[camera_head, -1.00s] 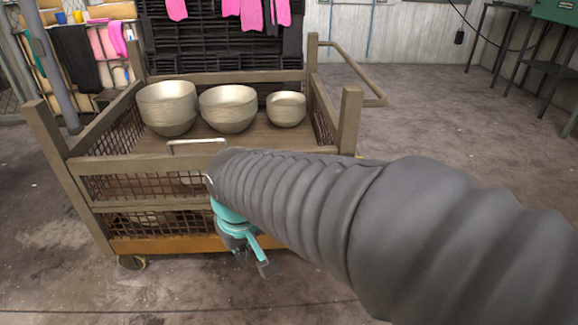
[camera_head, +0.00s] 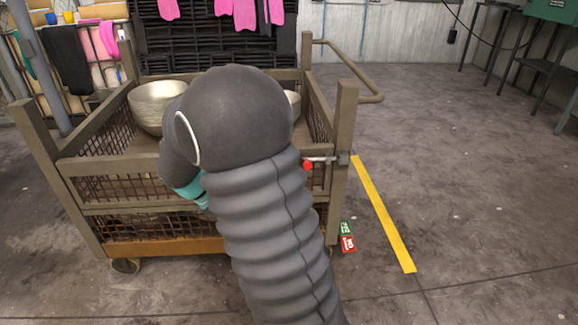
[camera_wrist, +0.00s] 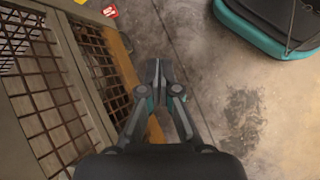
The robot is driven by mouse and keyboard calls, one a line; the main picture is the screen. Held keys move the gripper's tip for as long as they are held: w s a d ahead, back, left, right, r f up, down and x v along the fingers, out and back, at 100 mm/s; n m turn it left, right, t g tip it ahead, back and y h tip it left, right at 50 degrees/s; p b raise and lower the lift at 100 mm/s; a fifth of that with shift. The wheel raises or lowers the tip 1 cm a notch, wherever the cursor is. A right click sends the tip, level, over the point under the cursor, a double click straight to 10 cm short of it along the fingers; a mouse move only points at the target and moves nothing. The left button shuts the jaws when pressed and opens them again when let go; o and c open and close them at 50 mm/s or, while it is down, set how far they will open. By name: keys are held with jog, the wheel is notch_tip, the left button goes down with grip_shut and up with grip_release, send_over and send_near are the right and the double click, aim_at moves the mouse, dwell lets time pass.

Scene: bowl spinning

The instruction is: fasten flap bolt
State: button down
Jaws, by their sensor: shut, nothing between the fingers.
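The flap bolt (camera_head: 322,160) is a short metal rod with a red knob (camera_head: 308,166), beside the right front post of the cart. My arm hides what lies just left of it, and I cannot tell how far the rod reaches into the post. The flap (camera_head: 115,166) is the upper front panel with mesh below its rail, and it stands upright. My gripper (camera_wrist: 157,70) is shut and empty, pointing down in front of the cart's mesh side. In the head view my arm hides the fingers; only teal wrist parts show, left of the bolt.
The cart (camera_head: 150,247) holds metal bowls (camera_head: 157,105), partly behind my arm. Red and green labels (camera_head: 347,236) are near its right front leg. A yellow floor strip (camera_head: 385,215) runs along the right. Open floor lies right. The wrist view shows my teal and black base.

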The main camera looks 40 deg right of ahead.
jog(key=w+d+n+g+h, duration=0.1)
jog(key=w+d+n+h, duration=0.35)
jog(key=w, duration=0.35)
jog(key=w+d+r+n+g+h, duration=0.1)
jog(key=w+d+r+n+h, duration=0.1)
jog(key=r, duration=0.5)
jog(key=shift+w+d+r+n+h, duration=0.2)
jog(key=shift+w+r+n+h, duration=0.3)
jog(key=shift+h, duration=0.65)
jog(key=shift+w+f, duration=0.1)
jog(key=x, duration=1.4)
jog(key=shift+s, duration=0.25)
